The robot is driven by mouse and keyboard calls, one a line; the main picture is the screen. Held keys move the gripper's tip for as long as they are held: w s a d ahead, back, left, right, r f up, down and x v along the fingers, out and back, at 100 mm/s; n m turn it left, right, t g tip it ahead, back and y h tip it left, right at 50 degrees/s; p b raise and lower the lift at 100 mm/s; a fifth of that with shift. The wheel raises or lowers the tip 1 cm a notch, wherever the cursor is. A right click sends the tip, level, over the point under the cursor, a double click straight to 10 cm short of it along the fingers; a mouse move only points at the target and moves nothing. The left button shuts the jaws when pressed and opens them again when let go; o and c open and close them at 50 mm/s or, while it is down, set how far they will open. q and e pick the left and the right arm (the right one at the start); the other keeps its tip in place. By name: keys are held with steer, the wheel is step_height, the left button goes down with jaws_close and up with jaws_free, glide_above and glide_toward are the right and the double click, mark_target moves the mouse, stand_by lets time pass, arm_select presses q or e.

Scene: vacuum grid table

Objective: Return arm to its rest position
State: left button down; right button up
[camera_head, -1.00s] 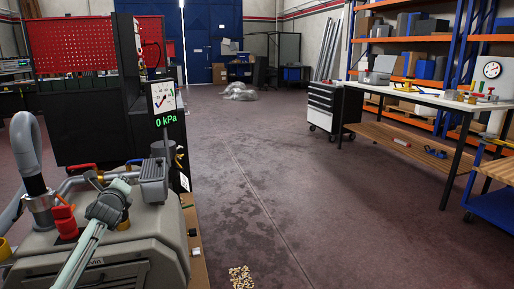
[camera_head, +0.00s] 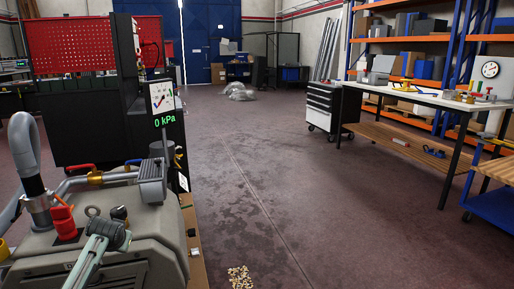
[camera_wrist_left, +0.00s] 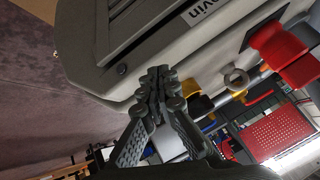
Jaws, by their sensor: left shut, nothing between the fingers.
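My left gripper (camera_head: 110,233) is in front of the grey vacuum pump (camera_head: 165,235) at the lower left of the head view. In the left wrist view its fingers (camera_wrist_left: 158,82) are shut with nothing between them. They overlap the edge of the pump housing (camera_wrist_left: 200,35) in that view; I cannot tell whether they touch it. My right gripper is not in view.
A gauge display (camera_head: 163,104) reads 0 kPa. A workbench (camera_head: 420,97) stands right.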

arm_select(q)
steer(key=s+d+f+m+g+h, duration=0.1)
steer(key=s+d+f, duration=0.3)
steer(key=s+f, duration=0.45)
steer(key=s+d+f+g+h, duration=0.1)
steer(key=s+d+f, duration=0.3)
steer(key=s+f, duration=0.5)
steer(key=s+d+f+g, duration=0.1)
steer(key=s+d+f, duration=0.1)
steer(key=s, duration=0.9)
steer(key=s+d+f+g, duration=0.1)
steer(key=s+d+f, duration=0.1)
steer(key=s, duration=0.8)
steer(key=shift+s+d+h, duration=0.35)
steer(key=shift+d+h, duration=0.05)
steer(key=shift+d, duration=0.4)
steer(key=shift+w, duration=0.1)
